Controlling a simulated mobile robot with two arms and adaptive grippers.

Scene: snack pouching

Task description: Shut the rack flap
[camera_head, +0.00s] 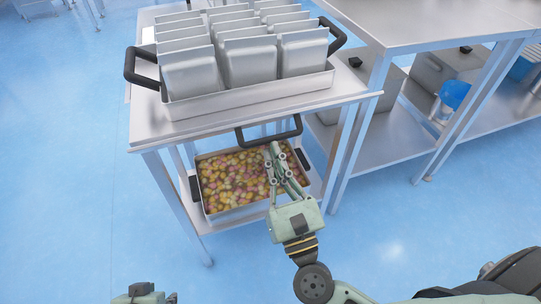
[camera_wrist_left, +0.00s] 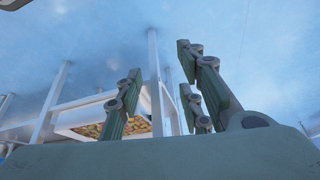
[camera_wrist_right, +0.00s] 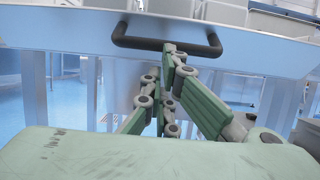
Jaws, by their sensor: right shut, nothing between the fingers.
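The rack's metal front panel (camera_wrist_right: 75,30), which I take for the flap, carries a black bar handle (camera_head: 254,140). The handle also shows in the right wrist view (camera_wrist_right: 138,42). My right gripper (camera_head: 272,148) is shut and empty, its fingertips at the handle's middle and just below it in the head view. I cannot tell whether they touch it. How far the flap stands open is unclear. My left gripper (camera_wrist_left: 158,62) is open and empty in the left wrist view, pointing over the floor; only a little of it shows at the head view's bottom edge.
A tray (camera_head: 250,98) with black handles and rows of silver pouches (camera_head: 190,75) stands on the rack top. A bin (camera_head: 240,208) of colourful pieces sits on the lower shelf. A steel table (camera_head: 430,20) adjoins at the right. Blue floor is clear at left.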

